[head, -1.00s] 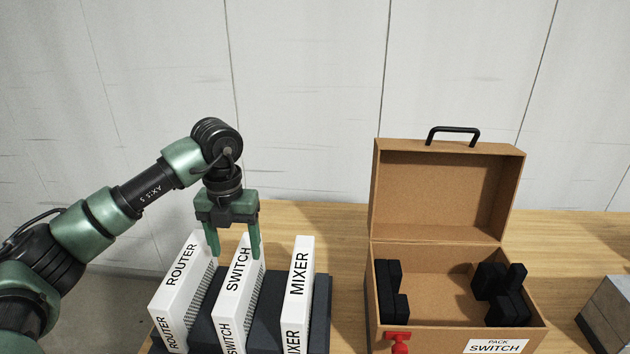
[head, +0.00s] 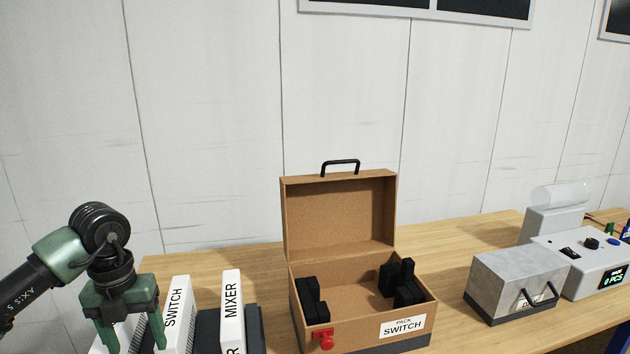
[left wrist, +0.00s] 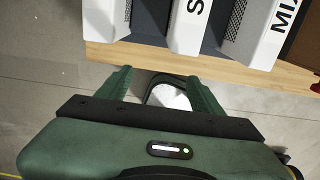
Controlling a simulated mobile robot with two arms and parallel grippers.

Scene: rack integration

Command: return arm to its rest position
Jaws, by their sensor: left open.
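My left gripper (head: 133,338) is open and empty at the lower left of the head view, pointing down. It is in front of the white ROUTER unit, which it mostly hides, and left of the white SWITCH unit (head: 177,310). In the left wrist view its two green fingers (left wrist: 160,90) are spread apart. They appear over the floor just outside the table edge (left wrist: 190,62), clear of the units. A small white thing and a dark loop show between the fingers; I cannot tell what they are. My right gripper is not in view.
The white MIXER unit (head: 232,305) stands in the dark rack (head: 255,325). Right of it is an open brown case (head: 340,215) labelled PACK SWITCH, with black foam blocks and a red latch. A grey box (head: 515,280) and a counter machine (head: 595,265) stand farther right.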

